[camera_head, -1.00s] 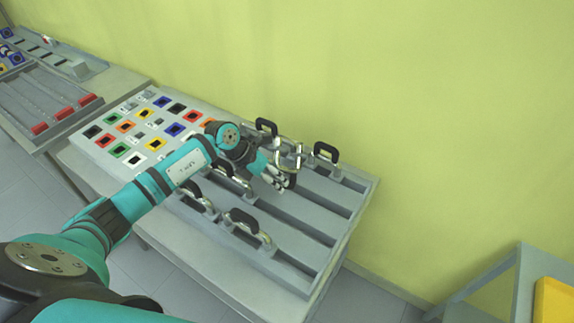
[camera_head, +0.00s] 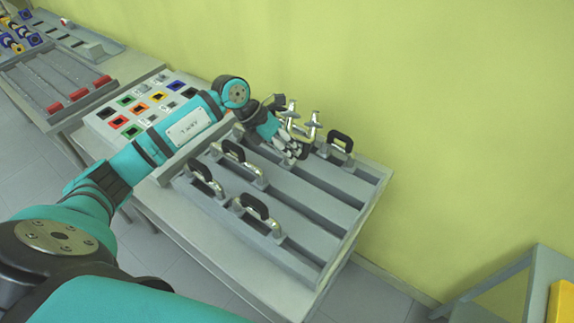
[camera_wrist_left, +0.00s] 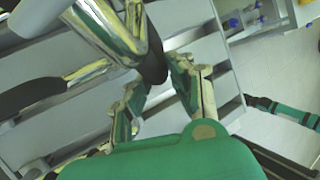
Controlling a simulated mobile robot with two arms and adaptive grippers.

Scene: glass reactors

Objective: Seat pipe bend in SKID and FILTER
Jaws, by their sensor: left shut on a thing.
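My left gripper (camera_head: 287,143) is shut on a chrome pipe bend (camera_head: 312,127) above the far side of the grey slotted rack (camera_head: 300,242). The bend's two metal ends point up. In the left wrist view the fingers (camera_wrist_left: 158,98) close around the bend's black handle (camera_wrist_left: 151,62), with the chrome tube (camera_wrist_left: 104,28) beside it. Several similar bends with black handles stand in the rack, one at the far right (camera_head: 340,146) and one at the front (camera_head: 256,210). I cannot make out which parts are SKID and FILTER.
A panel of coloured square sockets (camera_head: 129,131) lies left of the rack, partly behind my arm. Another table with red blocks (camera_head: 78,94) is at the far left. A yellow bin (camera_head: 562,303) is at the lower right. A green wall stands close behind the rack.

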